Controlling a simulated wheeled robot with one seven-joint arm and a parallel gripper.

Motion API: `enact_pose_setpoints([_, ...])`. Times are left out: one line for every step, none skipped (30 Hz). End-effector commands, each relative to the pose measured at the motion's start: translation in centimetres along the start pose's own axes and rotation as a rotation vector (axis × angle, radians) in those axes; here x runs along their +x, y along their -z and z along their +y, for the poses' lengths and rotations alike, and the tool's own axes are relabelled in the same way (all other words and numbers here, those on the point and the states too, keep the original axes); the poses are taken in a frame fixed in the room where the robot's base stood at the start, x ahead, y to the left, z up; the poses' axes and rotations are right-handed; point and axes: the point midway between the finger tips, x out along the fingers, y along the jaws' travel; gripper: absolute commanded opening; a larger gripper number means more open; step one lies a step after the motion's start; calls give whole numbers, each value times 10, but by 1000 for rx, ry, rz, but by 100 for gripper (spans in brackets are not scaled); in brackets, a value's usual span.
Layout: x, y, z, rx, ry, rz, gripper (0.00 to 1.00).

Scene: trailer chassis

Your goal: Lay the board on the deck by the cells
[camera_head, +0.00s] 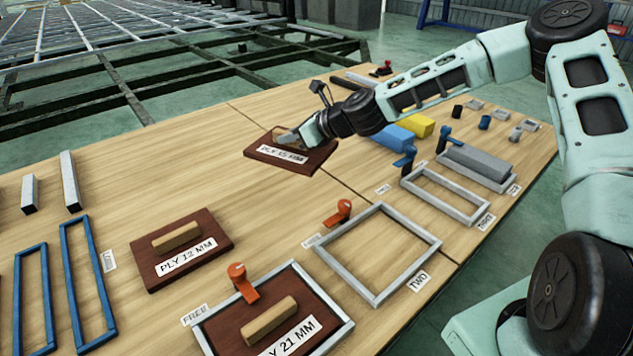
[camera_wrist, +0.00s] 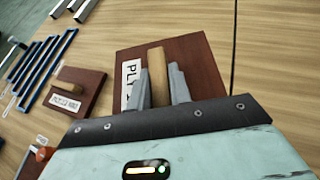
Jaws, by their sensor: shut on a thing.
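A dark red-brown board (camera_head: 290,152) labelled PLY, seemingly 15 MM, is at the middle of the wooden deck (camera_head: 120,185). My gripper (camera_head: 288,138) is shut on its light wooden handle, and the board also shows in the wrist view (camera_wrist: 203,65), with my fingers (camera_wrist: 157,72) on both sides of the handle (camera_wrist: 155,55). The board looks level; I cannot tell whether it clears the deck. The PLY 12 MM board (camera_head: 182,248) lies nearer and to the left. The PLY 21 MM board (camera_head: 268,325) lies inside a grey frame marked FREE. Another grey frame (camera_head: 340,280), marked TWO, is empty.
Orange clamps (camera_head: 338,213) and blue clamps (camera_head: 405,160) stand beside the frames. Blue frames (camera_head: 72,285) and grey bars (camera_head: 70,180) are at left. A grey block (camera_head: 475,162) sits in a right-hand frame; blue and yellow blocks (camera_head: 418,124) lie beyond my gripper. Bare deck lies left of the held board.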

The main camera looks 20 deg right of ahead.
Motion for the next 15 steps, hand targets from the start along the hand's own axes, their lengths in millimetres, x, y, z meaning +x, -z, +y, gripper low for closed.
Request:
enact_pose_setpoints([5, 9, 0, -1, 1, -1, 0])
enact_pose_setpoints([6, 11, 0, -1, 1, -1, 0])
enact_pose_setpoints([8, 14, 0, -1, 1, -1, 0])
enact_pose_setpoints([9, 16, 0, -1, 1, -1, 0])
enact_pose_setpoints([10, 18, 0, -1, 1, -1, 0])
enact_pose_setpoints([11, 19, 0, -1, 0, -1, 0])
enact_pose_setpoints([12, 21, 0, -1, 0, -1, 0])
enact_pose_setpoints([13, 24, 0, 0, 0, -1, 0])
enact_pose_setpoints([16, 28, 0, 0, 0, -1, 0])
enact_pose_setpoints([18, 32, 0, 1, -1, 0, 0])
enact_pose_setpoints([20, 36, 0, 1, -1, 0, 0])
enact_pose_setpoints([23, 42, 1, 0, -1, 0, 0])
enact_pose_setpoints([26, 47, 1, 0, -1, 0, 0])
enact_pose_setpoints([28, 52, 0, 0, -1, 0, 0])
enact_pose_setpoints([31, 57, 0, 0, -1, 0, 0])
